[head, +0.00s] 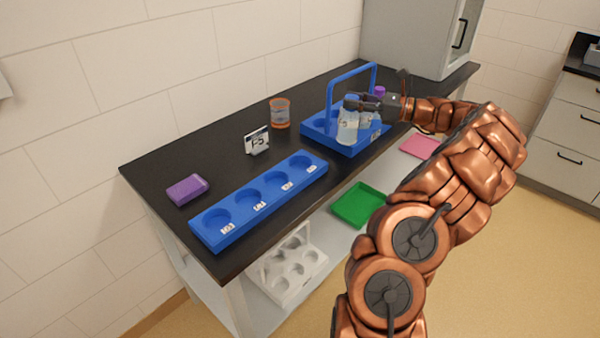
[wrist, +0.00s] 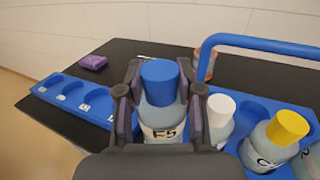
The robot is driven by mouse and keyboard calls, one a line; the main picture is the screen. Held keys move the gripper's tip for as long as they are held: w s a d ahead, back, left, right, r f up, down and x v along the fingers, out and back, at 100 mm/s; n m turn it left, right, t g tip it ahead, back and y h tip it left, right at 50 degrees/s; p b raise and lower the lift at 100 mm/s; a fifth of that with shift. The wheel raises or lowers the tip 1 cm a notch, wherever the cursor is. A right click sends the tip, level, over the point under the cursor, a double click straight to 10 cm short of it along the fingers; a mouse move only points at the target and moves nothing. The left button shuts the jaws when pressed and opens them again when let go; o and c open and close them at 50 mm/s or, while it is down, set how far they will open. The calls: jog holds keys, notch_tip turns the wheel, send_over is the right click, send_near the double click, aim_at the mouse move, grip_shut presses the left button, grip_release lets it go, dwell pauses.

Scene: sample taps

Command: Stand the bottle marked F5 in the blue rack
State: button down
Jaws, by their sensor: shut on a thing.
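My gripper (wrist: 160,110) is shut on a bottle with a blue cap (wrist: 159,82) and a label reading F5 in the wrist view. In the head view this pale bottle (head: 347,128) is upright at the blue carrier with the arched handle (head: 332,78). I cannot tell whether its base is clear of the carrier. A long blue rack (head: 262,202) lies along the bench's front edge, nearer to the camera. Its round wells look empty and carry small white labels. It also shows in the wrist view (wrist: 75,97), left of my gripper.
White-capped (wrist: 221,108) and yellow-capped (wrist: 287,126) bottles stand in the carrier, close beside my gripper. A card marked F5 (head: 257,141), an orange-rimmed beaker (head: 280,113) and a purple block (head: 187,189) are on the bench. A green tray (head: 359,204) and white rack (head: 292,271) sit below.

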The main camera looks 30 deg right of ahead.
jog(key=shift+s+d+f, duration=0.45)
jog(key=shift+s+f, duration=0.05)
jog(key=shift+f, duration=0.1)
jog(key=w+a+f, duration=0.2)
jog(key=a, duration=0.5)
jog(key=w+a+f+p, duration=0.1)
jog(key=w+a+f, duration=0.1)
jog(key=a, duration=0.6)
jog(key=shift+w+a+f, duration=0.15)
jog(key=shift+w+f, duration=0.05)
jog(key=shift+f, duration=0.55)
jog(key=c, duration=0.9)
grip_release()
jog(key=shift+w+f, duration=0.1)
jog(key=shift+w, duration=0.1)
jog(key=shift+o, duration=0.7)
jog(key=shift+r, duration=0.25)
jog(key=shift+s, duration=0.1)
